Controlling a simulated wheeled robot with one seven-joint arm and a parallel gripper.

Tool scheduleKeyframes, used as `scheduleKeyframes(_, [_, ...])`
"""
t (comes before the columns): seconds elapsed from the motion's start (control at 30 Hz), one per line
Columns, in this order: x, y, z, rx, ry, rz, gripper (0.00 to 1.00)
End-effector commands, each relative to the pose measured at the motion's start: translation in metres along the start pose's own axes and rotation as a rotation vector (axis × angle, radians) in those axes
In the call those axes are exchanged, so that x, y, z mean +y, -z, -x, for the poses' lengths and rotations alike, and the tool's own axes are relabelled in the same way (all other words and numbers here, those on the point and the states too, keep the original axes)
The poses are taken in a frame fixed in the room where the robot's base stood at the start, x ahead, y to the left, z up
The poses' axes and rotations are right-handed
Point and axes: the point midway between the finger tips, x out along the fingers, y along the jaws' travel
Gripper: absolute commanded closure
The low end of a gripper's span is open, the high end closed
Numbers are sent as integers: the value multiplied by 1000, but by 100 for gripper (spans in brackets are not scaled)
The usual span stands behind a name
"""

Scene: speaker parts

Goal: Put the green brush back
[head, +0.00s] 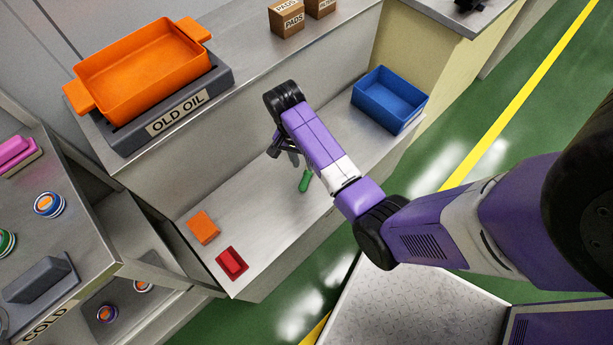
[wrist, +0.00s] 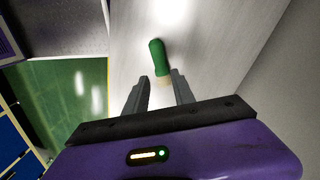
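The green brush (head: 305,180) lies on the grey metal lower shelf (head: 265,195). In the wrist view, its rounded green handle (wrist: 157,54) points away from me and its pale end (wrist: 163,82) is near my fingertips. My gripper (head: 285,153) is over the shelf, close to the brush. In the wrist view, my gripper (wrist: 160,82) is open, with a finger on either side of the pale end. I cannot tell the height gap between fingers and brush. Nothing is held.
A blue bin (head: 372,105) stands at the shelf's right end. An orange block (head: 204,227) and a red block (head: 232,263) lie at its left end. An orange pan (head: 145,65) sits on the OLD OIL stand above. The shelf between brush and blocks is clear.

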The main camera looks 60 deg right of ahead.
Motion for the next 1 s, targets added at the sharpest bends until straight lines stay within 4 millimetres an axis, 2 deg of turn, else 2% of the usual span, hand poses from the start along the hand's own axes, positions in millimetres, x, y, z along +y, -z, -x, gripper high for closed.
scheduleKeyframes(0.5, [-1,2,-65,-1,-1,2,69])
scheduleKeyframes(0.83, [-1,2,-70,1,1,3,69])
scheduleKeyframes(1.0, [-1,2,-70,1,1,3,100])
